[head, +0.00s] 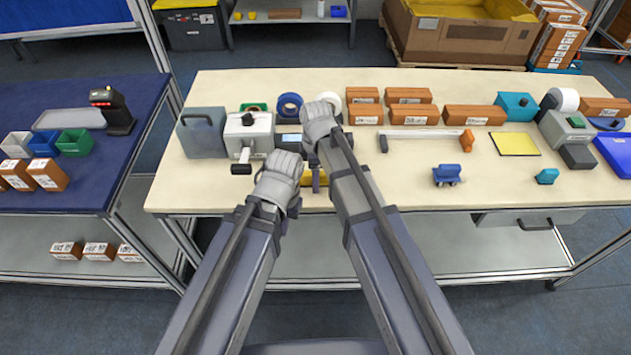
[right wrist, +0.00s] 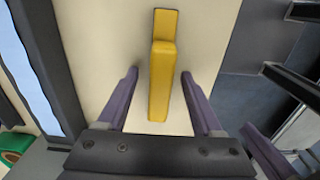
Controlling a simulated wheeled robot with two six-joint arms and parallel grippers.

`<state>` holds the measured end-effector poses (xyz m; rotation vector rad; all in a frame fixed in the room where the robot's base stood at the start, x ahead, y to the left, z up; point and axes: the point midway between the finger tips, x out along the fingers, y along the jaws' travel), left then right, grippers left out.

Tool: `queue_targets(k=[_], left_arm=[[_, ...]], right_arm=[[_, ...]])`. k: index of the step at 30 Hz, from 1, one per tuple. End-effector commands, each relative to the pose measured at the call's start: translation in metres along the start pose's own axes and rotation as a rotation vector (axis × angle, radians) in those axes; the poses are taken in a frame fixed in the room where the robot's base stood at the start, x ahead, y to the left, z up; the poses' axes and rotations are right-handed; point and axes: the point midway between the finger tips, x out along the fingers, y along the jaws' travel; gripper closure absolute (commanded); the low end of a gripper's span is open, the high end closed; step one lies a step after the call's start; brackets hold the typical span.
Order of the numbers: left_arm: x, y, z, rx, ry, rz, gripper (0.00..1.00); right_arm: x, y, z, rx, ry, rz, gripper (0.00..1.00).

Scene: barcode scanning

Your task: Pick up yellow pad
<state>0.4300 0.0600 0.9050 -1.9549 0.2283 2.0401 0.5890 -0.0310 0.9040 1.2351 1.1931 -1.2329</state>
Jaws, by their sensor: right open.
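A flat yellow pad (head: 515,144) with a dark edge lies on the right part of the cream table. A second yellow thing (head: 322,177) shows partly under my right gripper. In the right wrist view it is a long yellow block (right wrist: 161,85) with a flatter end.
The white device (head: 249,136) and a grey-blue case (head: 202,132) stand left of my grippers. Brown boxes (head: 409,114) line the back. An orange-and-white bar tool (head: 425,137) and a blue item (head: 447,174) lie to the right. The table's front middle is mostly clear.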

Motion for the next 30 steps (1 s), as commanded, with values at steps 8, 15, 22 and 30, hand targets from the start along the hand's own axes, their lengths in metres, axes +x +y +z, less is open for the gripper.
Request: queue_targets(k=[8,15,22,30], left_arm=[[-0.0004,0.0,0.0,0.0,0.0,0.0,1.0],[-0.0004,0.0,0.0,0.0,0.0,0.0,1.0],[-0.0003,0.0,0.0,0.0,0.0,0.0,1.0],[-0.0003,0.0,0.0,0.0,0.0,0.0,1.0]], right_arm=[[-0.0004,0.0,0.0001,0.0,0.0,0.0,0.59],[-0.0004,0.0,0.0001,0.0,0.0,0.0,0.86],[-0.0003,0.0,0.0001,0.0,0.0,0.0,1.0],[-0.0003,-0.0001,0.0001,0.0,0.0,0.0,1.0]])
